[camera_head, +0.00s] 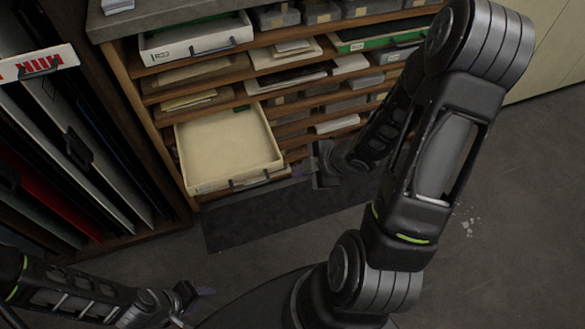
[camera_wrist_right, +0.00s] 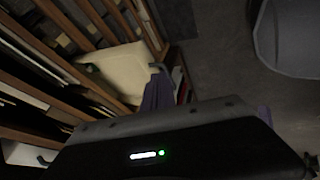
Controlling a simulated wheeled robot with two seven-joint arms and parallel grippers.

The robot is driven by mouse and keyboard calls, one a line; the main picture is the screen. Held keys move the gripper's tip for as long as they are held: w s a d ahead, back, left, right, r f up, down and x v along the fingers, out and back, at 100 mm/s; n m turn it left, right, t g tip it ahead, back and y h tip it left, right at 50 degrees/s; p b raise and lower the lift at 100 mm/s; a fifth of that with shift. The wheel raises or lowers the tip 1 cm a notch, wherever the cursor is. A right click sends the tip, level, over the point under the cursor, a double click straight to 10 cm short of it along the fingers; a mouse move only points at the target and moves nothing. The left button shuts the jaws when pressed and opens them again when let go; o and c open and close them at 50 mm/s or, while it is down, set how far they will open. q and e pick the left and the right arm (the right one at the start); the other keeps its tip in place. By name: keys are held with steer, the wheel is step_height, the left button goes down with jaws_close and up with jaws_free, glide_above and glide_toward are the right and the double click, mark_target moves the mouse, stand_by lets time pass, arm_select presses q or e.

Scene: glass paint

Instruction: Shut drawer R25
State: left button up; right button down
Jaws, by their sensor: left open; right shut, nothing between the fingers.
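A cream, empty drawer (camera_head: 230,140) is pulled well out of the wooden cabinet at lower left; its front has a dark handle and a label too small to read. It also shows in the right wrist view (camera_wrist_right: 115,72). A higher white drawer (camera_head: 195,48) is also pulled out part way; its label is hard to read. I cannot tell for certain which is R25. My right gripper (camera_head: 303,170) is shut and empty, just right of the cream drawer's front corner; contact is unclear. My left gripper (camera_head: 198,293) is open and empty, low and away from the cabinet.
The cabinet shelves (camera_head: 300,80) hold papers, trays and grey boxes. A green-edged drawer (camera_head: 375,40) sits at upper right. A rack of upright panels (camera_head: 70,140) stands close on the left.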

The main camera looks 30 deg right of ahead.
steer(key=w+f+b, duration=0.1)
steer(key=w+f, duration=0.1)
steer(key=w, duration=0.1)
steer(key=w+f, duration=0.3)
steer(key=w+a+f+b, duration=0.1)
steer(key=w+f, duration=0.1)
steer(key=w, duration=0.1)
steer(key=shift+a+f+b, duration=0.1)
steer(key=shift+f+b, duration=0.05)
steer(key=shift+b, duration=0.15)
